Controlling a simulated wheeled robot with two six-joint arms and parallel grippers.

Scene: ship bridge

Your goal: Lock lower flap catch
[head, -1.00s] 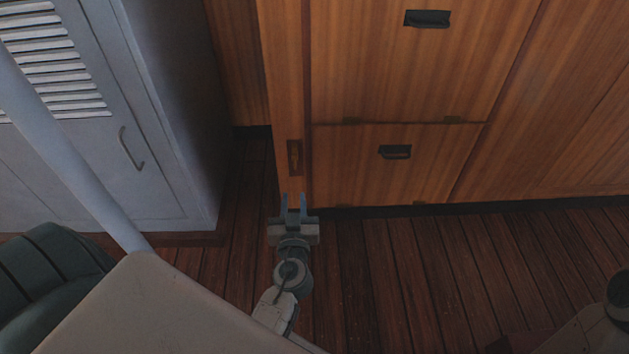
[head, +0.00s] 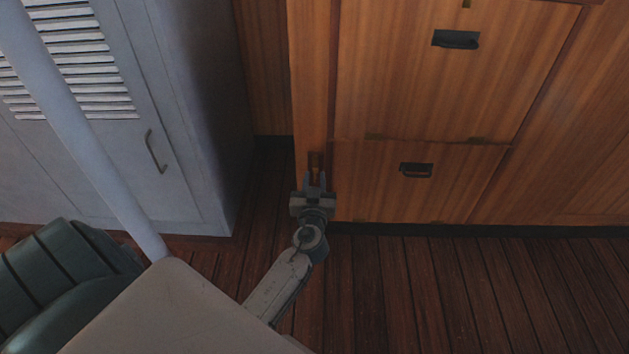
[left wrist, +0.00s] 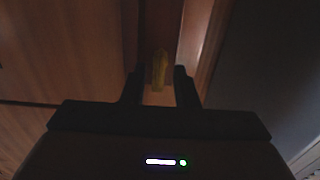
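The lower flap (head: 400,190) is a wooden panel low on the cabinet, with a dark recessed handle (head: 416,170); it looks closed. Its catch (head: 315,160) is a small brownish piece on the narrow post left of the flap. In the left wrist view the catch (left wrist: 159,70) looks yellowish and upright, between and beyond my finger tips. My left gripper (head: 315,180) is open, with its two fingers pointing at the catch. The head view does not show whether they touch it. My right gripper is not in view.
An upper flap (head: 440,80) with a dark handle is above. A grey locker (head: 180,120) with slats stands at left. A pale pole (head: 85,130), a dark green seat (head: 65,275) and a pale tabletop (head: 180,315) are near. The floor (head: 430,290) at right is clear.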

